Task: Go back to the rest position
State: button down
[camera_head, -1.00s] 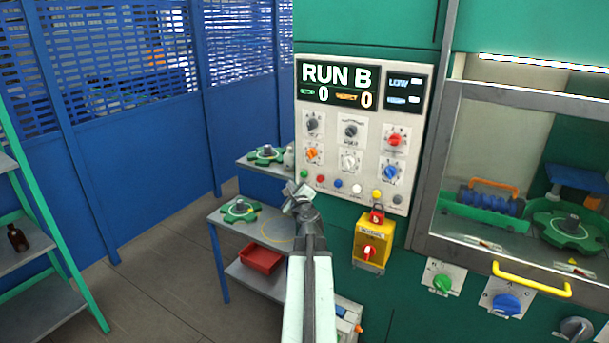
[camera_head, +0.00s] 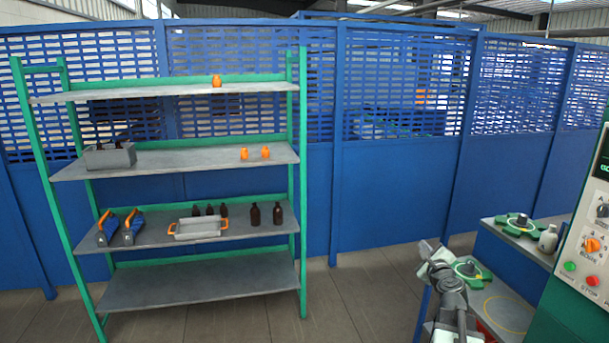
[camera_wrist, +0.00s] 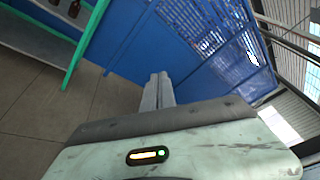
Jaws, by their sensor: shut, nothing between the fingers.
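My gripper (camera_head: 427,247) shows at the lower right of the head view, in front of the small table beside the machine. Its fingers are together and hold nothing. In the wrist view my gripper (camera_wrist: 159,80) points toward the blue fence, its two fingers side by side with nothing between them. Amber bottles (camera_head: 267,215) stand on the third shelf of the green-framed rack at the left, well away from my gripper. A bottle also shows at the top left of the wrist view (camera_wrist: 74,8).
The rack (camera_head: 150,290) also holds orange bottles (camera_head: 254,153), a grey box (camera_head: 110,157), a crate (camera_head: 198,230) and two blue-orange tools (camera_head: 120,228). A blue fence (camera_head: 400,200) stands behind. Floor (camera_head: 365,290) between rack and table is clear.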

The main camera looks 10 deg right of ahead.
jog(key=w+a+f+n+g+y, duration=0.1)
jog(key=w+a+f+n+y, duration=0.3)
jog(key=a, duration=0.8)
jog(key=a+f+n+g+y, duration=0.2)
jog(key=a+n, duration=0.3)
jog(key=a, duration=0.7)
jog(key=w+a+f+n+g+y, duration=0.1)
jog(key=w+a+f+n+y, duration=0.3)
jog(key=a, duration=0.8)
jog(key=s+a+f+n+g+h, duration=0.1)
jog(key=s+a+f+n+g, duration=0.65)
jog(key=s+a+n, duration=0.45)
jog(key=s+d+f+n+g+h, duration=0.2)
jog(key=s+d, duration=0.2)
jog(key=s, duration=0.1)
jog(key=s+d+f+n+g+h, duration=0.1)
jog(key=s+d+g, duration=0.1)
jog(key=s, duration=0.3)
jog(key=shift+s+d+f+n+h, duration=0.35)
jog(key=shift+s+d+n+h, duration=0.05)
jog(key=shift+d, duration=0.45)
jog(key=shift+g, duration=0.25)
